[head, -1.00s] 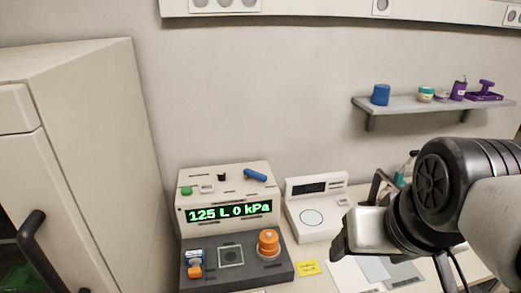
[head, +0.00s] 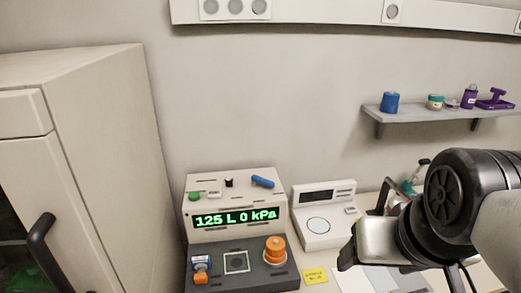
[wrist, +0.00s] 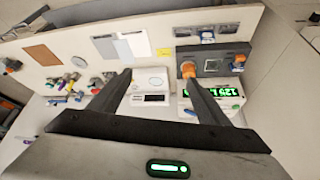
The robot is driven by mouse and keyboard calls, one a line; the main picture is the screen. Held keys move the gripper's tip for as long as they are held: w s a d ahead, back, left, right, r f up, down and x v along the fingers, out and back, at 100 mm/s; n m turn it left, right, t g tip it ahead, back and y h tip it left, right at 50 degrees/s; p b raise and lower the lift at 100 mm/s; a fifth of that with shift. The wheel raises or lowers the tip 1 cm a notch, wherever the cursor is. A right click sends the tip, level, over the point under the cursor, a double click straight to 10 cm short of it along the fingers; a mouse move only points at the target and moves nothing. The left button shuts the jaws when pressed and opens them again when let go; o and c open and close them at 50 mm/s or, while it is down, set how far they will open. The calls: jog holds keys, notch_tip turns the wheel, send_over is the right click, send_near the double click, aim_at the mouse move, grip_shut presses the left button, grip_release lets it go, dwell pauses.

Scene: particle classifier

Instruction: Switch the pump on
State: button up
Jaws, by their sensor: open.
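The instrument (head: 232,187) stands on the bench in the head view, its green display (head: 235,217) reading "125 L 0 kPa". I cannot tell which control is the pump's. My gripper (wrist: 158,74) is open and empty, above the bench and right of the instrument in the head view. The instrument also shows upside down in the wrist view (wrist: 213,115).
A white scale (head: 325,214) stands right of the instrument, with a yellow note (head: 315,276) in front. A cabinet (head: 95,130) rises at the left. A shelf (head: 430,113) with small containers hangs at the right. The air above the instrument is clear.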

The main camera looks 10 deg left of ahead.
grip_shut()
dwell(1.6)
